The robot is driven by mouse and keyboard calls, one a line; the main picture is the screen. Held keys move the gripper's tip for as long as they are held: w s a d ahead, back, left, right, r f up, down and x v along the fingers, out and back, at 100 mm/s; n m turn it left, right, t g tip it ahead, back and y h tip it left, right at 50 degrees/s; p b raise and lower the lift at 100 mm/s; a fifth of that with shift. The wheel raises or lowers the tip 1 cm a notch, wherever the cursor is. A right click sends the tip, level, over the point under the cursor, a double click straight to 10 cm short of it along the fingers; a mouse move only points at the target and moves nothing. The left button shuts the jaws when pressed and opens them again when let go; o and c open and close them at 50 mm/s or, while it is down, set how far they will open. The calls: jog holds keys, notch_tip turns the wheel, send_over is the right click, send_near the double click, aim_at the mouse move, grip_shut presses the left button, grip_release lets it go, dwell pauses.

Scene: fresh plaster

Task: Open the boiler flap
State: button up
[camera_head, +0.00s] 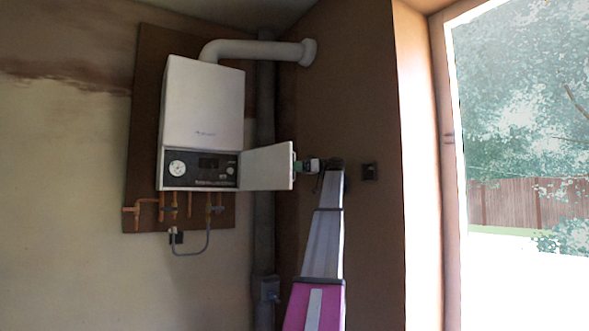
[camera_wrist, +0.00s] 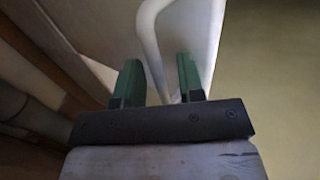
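The white boiler (camera_head: 203,105) hangs on a brown board in the head view. Its flap (camera_head: 267,167) stands swung out to the right of the dark control panel, leaving the gauge and display (camera_head: 200,168) exposed. My gripper (camera_head: 297,165) is at the flap's free right edge, partly hidden behind it. In the wrist view, the green fingers of my gripper (camera_wrist: 158,65) are apart. A white curved bar, seemingly the flap's handle (camera_wrist: 148,35), runs down between them with a visible gap. I cannot tell whether either finger touches it.
A white flue pipe (camera_head: 250,50) runs from the boiler top to the right wall. Copper pipes (camera_head: 175,207) hang below the boiler. A dark vertical pipe (camera_head: 264,235) stands behind the flap. A bright door opening (camera_head: 515,180) is at the right.

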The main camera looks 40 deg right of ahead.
jog(key=w+a+r, duration=0.2)
jog(key=a+r, duration=0.9)
jog(key=shift+w+a, duration=0.15)
jog(key=shift+a, duration=0.1)
